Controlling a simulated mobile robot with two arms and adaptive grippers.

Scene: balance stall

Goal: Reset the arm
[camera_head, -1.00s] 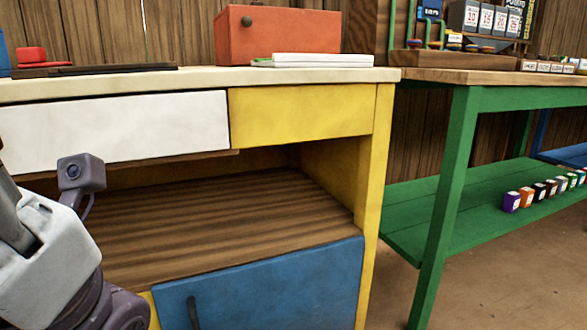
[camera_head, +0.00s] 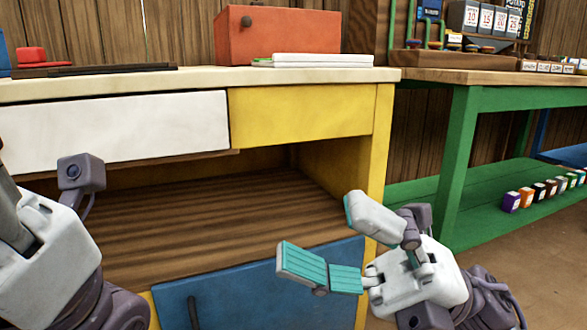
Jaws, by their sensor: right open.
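My right gripper (camera_head: 312,236) is at the lower right of the head view, in front of the yellow counter's right post and the blue door. Its teal-padded fingers are spread wide with nothing between them. My left arm (camera_head: 50,240) comes in at the lower left, with a small camera on it. Its fingers are out of the picture.
The counter (camera_head: 300,113) has a white drawer front (camera_head: 110,130), an open wooden shelf (camera_head: 200,215) and a blue door (camera_head: 240,295) below. A red box (camera_head: 280,38) and white papers (camera_head: 320,60) lie on top. A green table (camera_head: 458,165) stands right.

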